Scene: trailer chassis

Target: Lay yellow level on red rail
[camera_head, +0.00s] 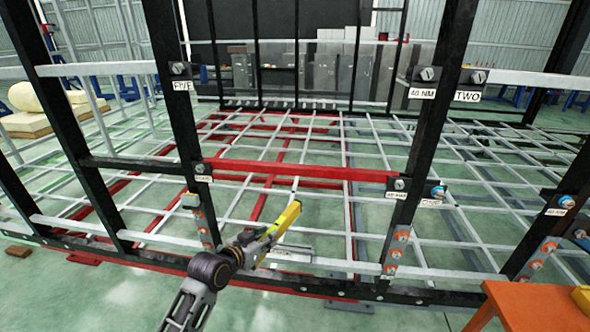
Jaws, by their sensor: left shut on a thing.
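The yellow level (287,217) is in the head view, just below the middle. My left gripper (262,238) is shut on it, and the level tilts up and to the right from the fingers. The red rail (300,171) runs nearly level between two black posts, above and beyond the level. The level's upper end appears a little below the rail in the picture, with a gap between them. The fingers partly hide the level's lower end. My right gripper is not in view.
Black posts (178,110) with bolts and labels stand left and right of the rail. A grey lattice floor (250,205) spreads behind them. A lower black beam (330,288) crosses the front. An orange table (530,308) is at bottom right.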

